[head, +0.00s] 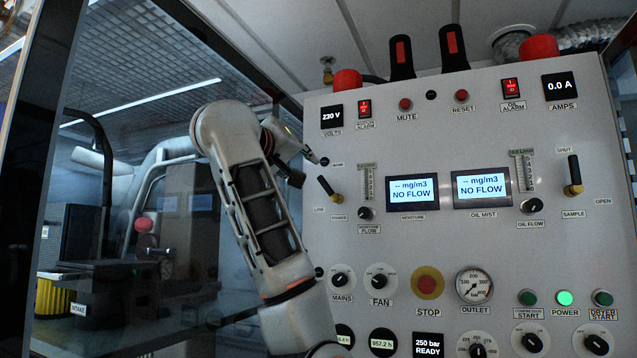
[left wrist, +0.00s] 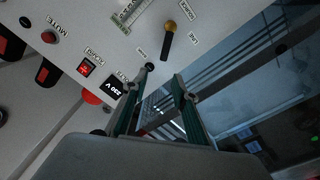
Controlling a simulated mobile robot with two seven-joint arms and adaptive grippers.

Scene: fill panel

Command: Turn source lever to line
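The source lever (head: 328,187) is on the left part of the grey panel. It has a black handle and a brass pivot, and the handle tilts up and to the left. A small LINE label (head: 319,210) is below and left of the pivot. In the left wrist view the lever (left wrist: 166,42) is beyond the fingertips. My left gripper (head: 303,163) is just left of the lever, apart from it. In the left wrist view its two fingers (left wrist: 160,88) stand apart with nothing between them. My right gripper is not in view.
The grey panel (head: 450,130) carries displays, switches and knobs. A small black knob (head: 325,161) is above the lever, and the moisture flow knob (head: 365,213) is to its right. A second brass lever (head: 573,178) is at the far right. Left of the panel is a glazed enclosure.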

